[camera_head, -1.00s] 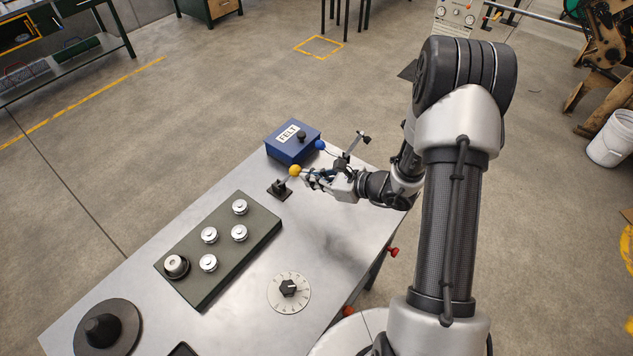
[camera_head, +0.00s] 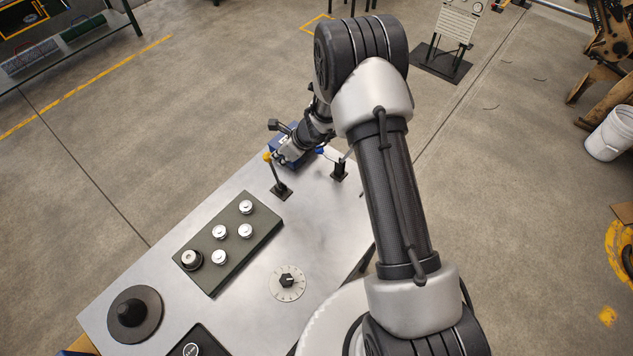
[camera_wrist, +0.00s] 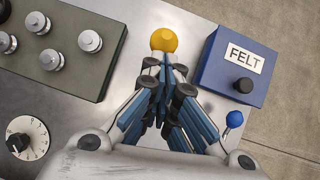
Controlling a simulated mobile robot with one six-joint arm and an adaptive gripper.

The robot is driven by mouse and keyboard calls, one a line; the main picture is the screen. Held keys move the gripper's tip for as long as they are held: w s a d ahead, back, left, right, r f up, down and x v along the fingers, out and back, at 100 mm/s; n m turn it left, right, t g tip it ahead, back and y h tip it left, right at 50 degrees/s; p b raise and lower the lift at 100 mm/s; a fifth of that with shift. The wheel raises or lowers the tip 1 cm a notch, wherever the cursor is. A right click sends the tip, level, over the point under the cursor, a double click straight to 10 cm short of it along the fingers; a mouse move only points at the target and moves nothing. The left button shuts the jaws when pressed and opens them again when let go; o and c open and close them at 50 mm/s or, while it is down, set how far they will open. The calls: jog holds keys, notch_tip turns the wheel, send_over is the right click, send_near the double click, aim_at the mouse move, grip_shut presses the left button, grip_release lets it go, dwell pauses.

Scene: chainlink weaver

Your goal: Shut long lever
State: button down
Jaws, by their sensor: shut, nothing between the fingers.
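A lever with a yellow knob (camera_head: 267,157) rises from a black base (camera_head: 281,191) on the metal table and leans up and left in the head view. In the wrist view the yellow knob (camera_wrist: 164,40) sits right at the tips of my gripper (camera_wrist: 165,62). My gripper (camera_head: 278,154) is shut with nothing between its fingers, close beside the yellow knob; I cannot tell whether they touch. A second lever with a blue knob (camera_head: 320,152) stands on its own base to the right. Which is the long lever is not marked; the yellow one looks longer.
A blue FELT box (camera_wrist: 236,66) with a black knob stands close right of my gripper in the wrist view. A dark board (camera_head: 229,243) with several silver pegs and a dial (camera_head: 288,283) lie nearer on the table. Open floor surrounds the table.

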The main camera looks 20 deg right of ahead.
aim_at(270, 153)
jog(key=w+a, duration=0.1)
jog(key=w, duration=0.1)
jog(key=w+a, duration=0.1)
jog(key=a, duration=0.1)
jog(key=shift+w+f+p, duration=0.15)
jog(key=shift+w+p, duration=0.2)
jog(key=shift+w+a+f, duration=0.15)
jog(key=shift+w+a, duration=0.2)
jog(key=shift+w, duration=0.15)
jog(key=shift+w+a+f, duration=0.15)
jog(key=shift+w+a, duration=0.15)
jog(key=shift+w, duration=0.2)
jog(key=shift+d+r, duration=0.1)
